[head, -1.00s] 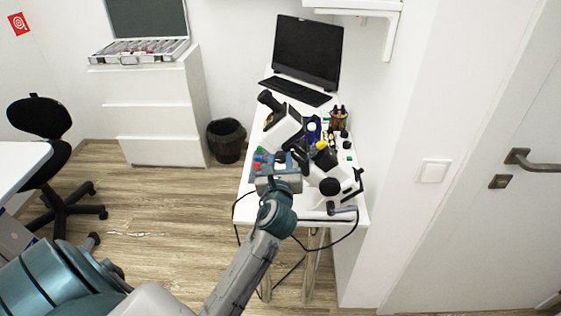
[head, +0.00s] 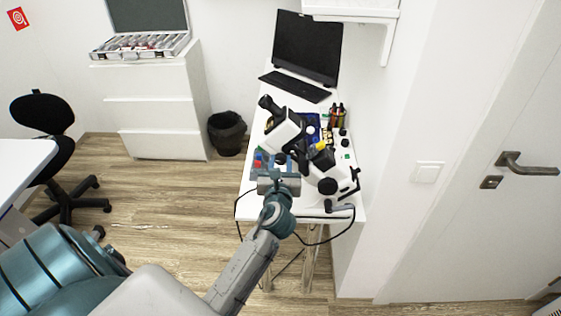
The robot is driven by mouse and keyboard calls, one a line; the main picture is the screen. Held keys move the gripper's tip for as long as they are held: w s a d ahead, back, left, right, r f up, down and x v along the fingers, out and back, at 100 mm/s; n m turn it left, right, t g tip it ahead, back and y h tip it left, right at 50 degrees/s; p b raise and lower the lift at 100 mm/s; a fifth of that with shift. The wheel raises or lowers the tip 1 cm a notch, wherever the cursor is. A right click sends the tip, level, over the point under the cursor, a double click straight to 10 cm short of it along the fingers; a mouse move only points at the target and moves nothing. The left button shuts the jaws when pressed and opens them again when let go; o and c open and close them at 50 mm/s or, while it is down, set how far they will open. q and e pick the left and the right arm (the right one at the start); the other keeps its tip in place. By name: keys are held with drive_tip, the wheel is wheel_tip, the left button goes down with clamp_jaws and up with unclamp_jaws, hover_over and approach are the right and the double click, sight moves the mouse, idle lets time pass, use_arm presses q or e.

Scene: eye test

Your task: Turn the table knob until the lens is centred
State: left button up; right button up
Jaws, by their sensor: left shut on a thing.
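The lensmeter (head: 284,131), white with a black eyepiece at its upper left, stands tilted on the white desk (head: 250,207). Its lower body carries a round black knob (head: 327,186) on the near side. My left gripper (head: 303,160) reaches in from the near left against the instrument's middle. It is shut on a small part there, which appears to be the table knob; its jaws and wrist mostly hide that part. The lens is too small or hidden to make out, so I cannot tell how it is centred. My right gripper is not in view.
A monitor (head: 307,48) and black keyboard (head: 295,87) are at the back of the desk. Small bottles (head: 337,116) stand to the right, by the wall. A dark cable hangs off the front edge. A bin (head: 227,133) stands left of the desk; open floor lies nearer.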

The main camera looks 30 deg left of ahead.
use_arm(q)
drive_tip(key=o, duration=1)
drive_tip(key=shift+c, duration=0.2)
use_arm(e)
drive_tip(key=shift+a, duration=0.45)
use_arm(q)
drive_tip(key=b+v, duration=0.2)
drive_tip(key=v, duration=0.9)
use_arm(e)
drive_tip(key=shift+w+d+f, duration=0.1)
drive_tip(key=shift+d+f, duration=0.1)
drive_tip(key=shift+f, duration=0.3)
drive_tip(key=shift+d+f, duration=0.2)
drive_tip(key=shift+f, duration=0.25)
use_arm(q)
drive_tip(key=shift+w+f, duration=0.1)
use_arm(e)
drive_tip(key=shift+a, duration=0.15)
